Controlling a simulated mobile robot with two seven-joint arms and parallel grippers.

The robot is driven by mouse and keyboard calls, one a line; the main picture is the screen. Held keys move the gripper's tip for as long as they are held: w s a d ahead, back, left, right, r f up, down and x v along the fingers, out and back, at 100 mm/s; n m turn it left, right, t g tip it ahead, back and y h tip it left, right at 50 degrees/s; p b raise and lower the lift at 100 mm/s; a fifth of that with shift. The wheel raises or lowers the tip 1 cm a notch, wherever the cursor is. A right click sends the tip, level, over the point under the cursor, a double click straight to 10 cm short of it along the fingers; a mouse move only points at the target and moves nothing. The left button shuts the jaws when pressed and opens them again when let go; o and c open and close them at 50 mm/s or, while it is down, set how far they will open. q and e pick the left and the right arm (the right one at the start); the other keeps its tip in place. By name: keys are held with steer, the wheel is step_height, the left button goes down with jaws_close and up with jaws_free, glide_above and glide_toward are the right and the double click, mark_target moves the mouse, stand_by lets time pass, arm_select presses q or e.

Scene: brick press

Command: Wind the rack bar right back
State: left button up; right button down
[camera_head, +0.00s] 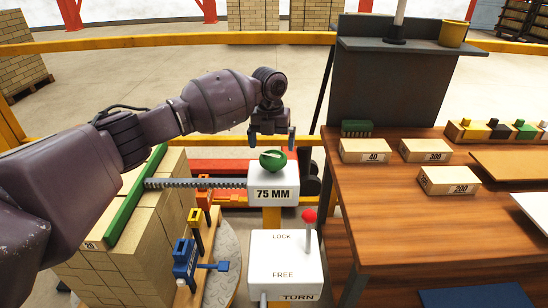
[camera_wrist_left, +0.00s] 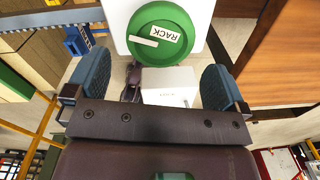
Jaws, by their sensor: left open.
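The toothed grey rack bar (camera_head: 197,183) runs level from the long green plate (camera_head: 136,200) at the brick stack to the white box marked 75 MM (camera_head: 273,194). A round green knob (camera_head: 273,160) sits on top of this box. In the left wrist view the knob (camera_wrist_left: 162,60) carries a white label reading RACK and a white pointer bar. My left gripper (camera_head: 272,137) is open and empty, pointing down just above the knob. In the wrist view its two blue-grey fingers (camera_wrist_left: 155,75) stand apart, with the knob beyond them. My right gripper is in neither view.
A white LOCK/FREE box (camera_head: 285,268) with a red-topped lever (camera_head: 309,217) stands in front. A wooden bench (camera_head: 440,225) at right holds blocks marked 40, 300 and 200. Brick stack (camera_head: 160,232) and blue clamp (camera_head: 185,258) are at left. A yellow rail crosses behind.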

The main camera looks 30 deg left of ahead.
mark_target(273, 156)
arm_select(q)
steer(key=shift+d+f+b, duration=0.1)
steer(key=shift+f+b, duration=0.2)
steer(key=shift+f, duration=2.25)
steer(key=c, duration=0.8)
